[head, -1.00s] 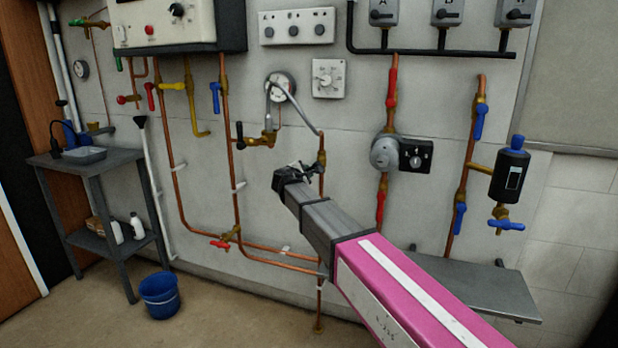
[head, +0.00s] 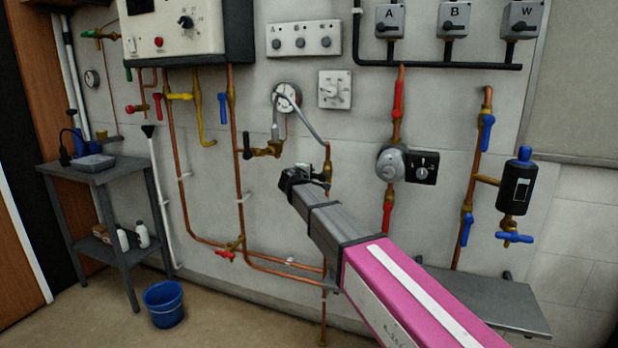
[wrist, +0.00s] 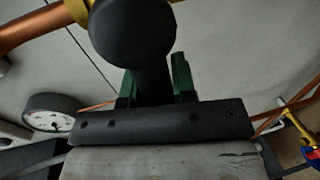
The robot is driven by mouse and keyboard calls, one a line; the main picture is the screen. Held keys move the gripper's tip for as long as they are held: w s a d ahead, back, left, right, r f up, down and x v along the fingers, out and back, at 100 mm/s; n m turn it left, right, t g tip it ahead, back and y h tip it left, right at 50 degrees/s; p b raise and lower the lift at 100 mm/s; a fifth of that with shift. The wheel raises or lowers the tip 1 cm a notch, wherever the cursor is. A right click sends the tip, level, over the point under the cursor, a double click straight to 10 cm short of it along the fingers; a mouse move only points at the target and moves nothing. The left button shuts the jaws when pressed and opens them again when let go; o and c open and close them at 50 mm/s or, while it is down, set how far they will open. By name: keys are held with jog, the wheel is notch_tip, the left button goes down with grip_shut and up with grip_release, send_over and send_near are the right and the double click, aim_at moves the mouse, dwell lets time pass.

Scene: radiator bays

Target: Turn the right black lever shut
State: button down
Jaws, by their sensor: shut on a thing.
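The right black lever (wrist: 133,30) fills the top middle of the wrist view, with a rounded dark end and a narrower stem. My gripper (wrist: 153,80) is shut on the stem, with a green finger on each side. A brass fitting (wrist: 78,8) and copper pipe lie beyond it at the upper left. In the head view my gripper (head: 304,177) is just left of the brass valve (head: 327,170) on a vertical copper pipe. The lever is mostly hidden there by the gripper, so its exact angle cannot be told.
The left black lever (head: 247,146) stands upright on a brass valve to the left. A thermostat body (head: 391,165) is to the right. A grey bench (head: 485,300) stands below right.

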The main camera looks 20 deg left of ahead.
dwell(0.3)
jog(key=c, duration=0.9)
grip_release()
jog(key=v, duration=1.1)
